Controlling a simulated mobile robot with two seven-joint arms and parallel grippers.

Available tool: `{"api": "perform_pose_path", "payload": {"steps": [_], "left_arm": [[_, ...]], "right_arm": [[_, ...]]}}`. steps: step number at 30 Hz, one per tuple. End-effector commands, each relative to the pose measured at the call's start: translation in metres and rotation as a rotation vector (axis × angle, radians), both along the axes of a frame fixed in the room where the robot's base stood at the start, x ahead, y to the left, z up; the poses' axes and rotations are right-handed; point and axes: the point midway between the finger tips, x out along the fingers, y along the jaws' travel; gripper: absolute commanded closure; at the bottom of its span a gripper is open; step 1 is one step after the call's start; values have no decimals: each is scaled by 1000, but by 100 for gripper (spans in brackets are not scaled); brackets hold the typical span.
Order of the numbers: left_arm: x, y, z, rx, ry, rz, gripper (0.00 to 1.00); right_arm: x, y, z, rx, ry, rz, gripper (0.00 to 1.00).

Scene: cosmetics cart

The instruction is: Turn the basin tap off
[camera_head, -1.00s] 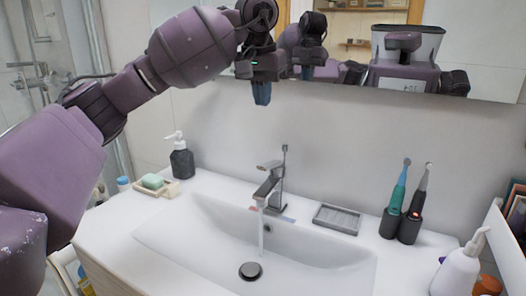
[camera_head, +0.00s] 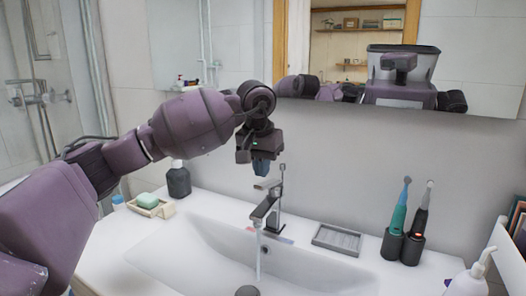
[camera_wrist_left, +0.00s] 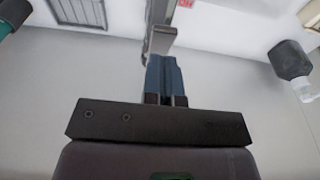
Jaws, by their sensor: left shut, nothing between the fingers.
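The basin tap (camera_head: 268,206) stands at the back of the white basin, its flat lever (camera_head: 267,184) on top. A stream of water (camera_head: 258,255) runs from its spout. My left gripper (camera_head: 261,170) points down just above the lever, with its blue fingers shut and empty. In the left wrist view the closed fingers (camera_wrist_left: 166,78) show right in front of the lever (camera_wrist_left: 160,40); I cannot tell whether they touch it. My right gripper is not in view.
A grey soap rack (camera_head: 337,240) and two electric toothbrushes (camera_head: 404,222) stand right of the tap. A dark soap dispenser (camera_head: 179,181) and a green soap in a dish (camera_head: 148,201) are at the left. A white pump bottle (camera_head: 468,281) is at front right.

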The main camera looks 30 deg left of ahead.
Motion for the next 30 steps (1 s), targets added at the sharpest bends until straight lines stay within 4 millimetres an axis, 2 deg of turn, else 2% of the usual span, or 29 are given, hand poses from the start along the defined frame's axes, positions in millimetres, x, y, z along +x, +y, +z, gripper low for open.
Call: {"api": "perform_pose_path", "payload": {"steps": [6, 17, 30], "left_arm": [[-3, 0, -11, -1, 0, 0, 100], [-4, 0, -11, 0, -4, 1, 100], [-12, 0, -27, 13, -204, 0, 100]], "right_arm": [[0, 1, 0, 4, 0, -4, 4], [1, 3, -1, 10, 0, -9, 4], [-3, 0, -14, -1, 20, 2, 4]]}}
